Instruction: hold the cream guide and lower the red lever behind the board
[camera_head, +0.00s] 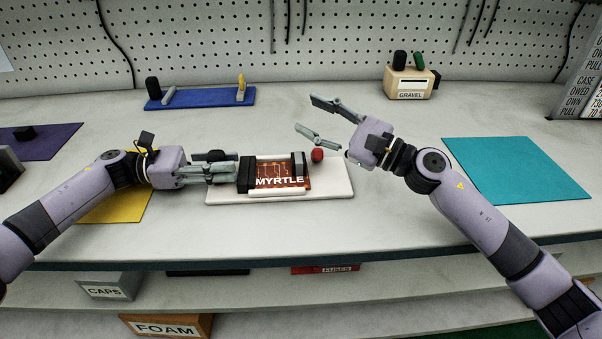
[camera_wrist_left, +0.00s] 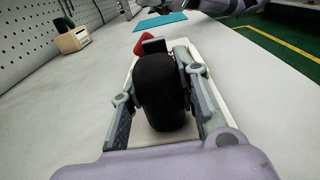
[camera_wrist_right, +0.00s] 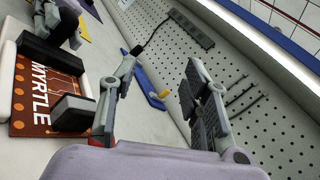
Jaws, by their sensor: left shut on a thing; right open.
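The board marked MYRTLE (camera_head: 280,176) lies on a cream base (camera_head: 335,185) with black blocks at its left and right ends. The cream guide is not clearly distinct from this base. My left gripper (camera_head: 232,167) is shut on a black rounded block (camera_wrist_left: 163,90) at the left end. The red lever (camera_head: 317,155) shows as a red knob at the board's back right, and also in the left wrist view (camera_wrist_left: 146,43). My right gripper (camera_head: 306,113) is open and empty, behind and above the red knob. In the right wrist view the knob is mostly hidden.
A blue mat (camera_head: 205,102) with small tools and a GRAVEL box (camera_head: 410,83) stand at the back by the pegboard (camera_head: 200,40). A teal mat (camera_head: 515,168) lies at right, a yellow mat (camera_head: 120,207) at left.

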